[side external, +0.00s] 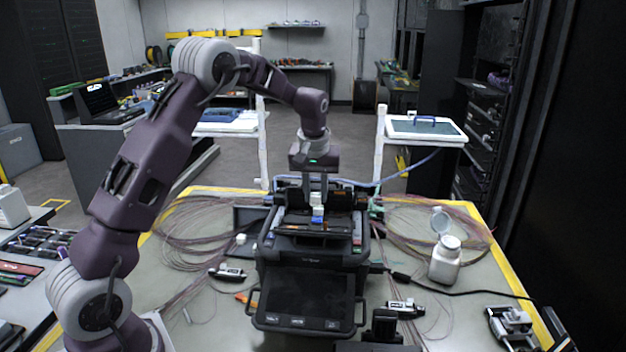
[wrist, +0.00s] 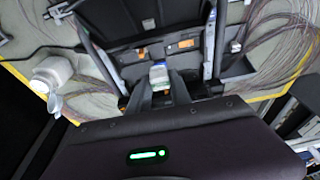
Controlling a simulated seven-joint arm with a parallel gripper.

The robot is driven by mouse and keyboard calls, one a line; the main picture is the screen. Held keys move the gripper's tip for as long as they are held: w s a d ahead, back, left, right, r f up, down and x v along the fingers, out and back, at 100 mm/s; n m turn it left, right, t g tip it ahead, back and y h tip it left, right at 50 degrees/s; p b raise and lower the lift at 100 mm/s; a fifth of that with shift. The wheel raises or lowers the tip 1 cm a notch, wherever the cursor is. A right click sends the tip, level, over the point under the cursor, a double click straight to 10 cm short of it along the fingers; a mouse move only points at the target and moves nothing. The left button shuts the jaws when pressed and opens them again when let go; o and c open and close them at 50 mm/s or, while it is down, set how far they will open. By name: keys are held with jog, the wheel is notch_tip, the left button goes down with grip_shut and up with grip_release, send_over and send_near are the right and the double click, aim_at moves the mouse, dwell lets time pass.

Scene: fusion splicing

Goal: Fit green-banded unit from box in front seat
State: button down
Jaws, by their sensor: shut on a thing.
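The fusion splicer (side external: 305,285) stands mid-table, a dark machine with its screen toward the side camera and its work area at the top. My gripper (side external: 317,205) points down over that work area. It is shut on a small white and blue unit (side external: 318,212).
A white bottle (side external: 445,260) stands right of the splicer, with a round lid behind it. Coiled fibres (side external: 195,235) lie on both sides. Small black tools (side external: 405,308) lie at the front. A dark open box (side external: 248,217) sits left of the splicer.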

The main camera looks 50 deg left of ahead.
aim_at(316, 228)
notch_tip(316, 228, down, 7)
jog(key=shift+r, duration=0.1)
jog(key=shift+f, duration=0.25)
jog(key=shift+d, duration=0.1)
dwell(0.9)
jog(key=c, duration=1.1)
grip_release()
jog(key=shift+d, duration=0.1)
jog(key=v, duration=0.6)
jog(key=shift+r, duration=0.1)
jog(key=shift+s+r, duration=0.15)
jog(key=shift+r, duration=0.35)
